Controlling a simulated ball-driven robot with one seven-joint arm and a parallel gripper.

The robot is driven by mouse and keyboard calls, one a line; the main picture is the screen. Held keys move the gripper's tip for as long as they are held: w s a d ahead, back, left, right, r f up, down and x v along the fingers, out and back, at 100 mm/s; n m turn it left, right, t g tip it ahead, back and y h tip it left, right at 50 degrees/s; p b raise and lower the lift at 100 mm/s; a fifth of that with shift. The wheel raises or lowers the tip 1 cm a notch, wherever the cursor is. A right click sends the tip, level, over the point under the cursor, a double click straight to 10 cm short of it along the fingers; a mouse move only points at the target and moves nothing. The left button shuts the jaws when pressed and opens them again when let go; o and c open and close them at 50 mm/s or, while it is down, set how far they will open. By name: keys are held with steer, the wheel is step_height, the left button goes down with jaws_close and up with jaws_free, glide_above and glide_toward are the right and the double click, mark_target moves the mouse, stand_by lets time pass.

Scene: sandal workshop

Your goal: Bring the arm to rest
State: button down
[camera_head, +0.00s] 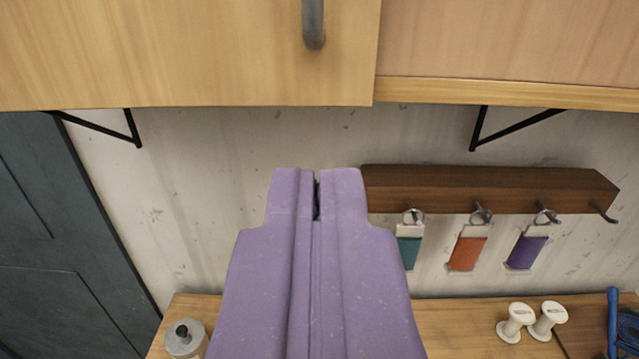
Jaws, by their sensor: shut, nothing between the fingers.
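My gripper (317,176) is in the middle of the head camera view, purple, with its two fingers closed together and nothing between them. It points toward the wall, below a wooden cabinet and above the workbench. My gripper hides part of the bench and the left end of the hook rack.
A wooden cabinet (190,55) with a grey handle (313,25) hangs above. A dark wooden rack (480,188) holds teal, orange (467,253) and purple (526,251) swatches. Two white spools (515,322) and a round container (186,339) stand on the bench (460,318). A dark door (60,230) is left.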

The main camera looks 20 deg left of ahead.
steer(key=s+m+g+h+b, duration=0.1)
steer(key=s+m+h+b, duration=0.3)
steer(key=s+b, duration=0.8)
steer(key=h+b, duration=0.2)
steer(key=b, duration=1.6)
steer(key=shift+a+r+g, duration=0.15)
steer(key=shift+r+g, duration=0.1)
steer(key=shift+g, duration=0.05)
steer(key=shift+w, duration=0.1)
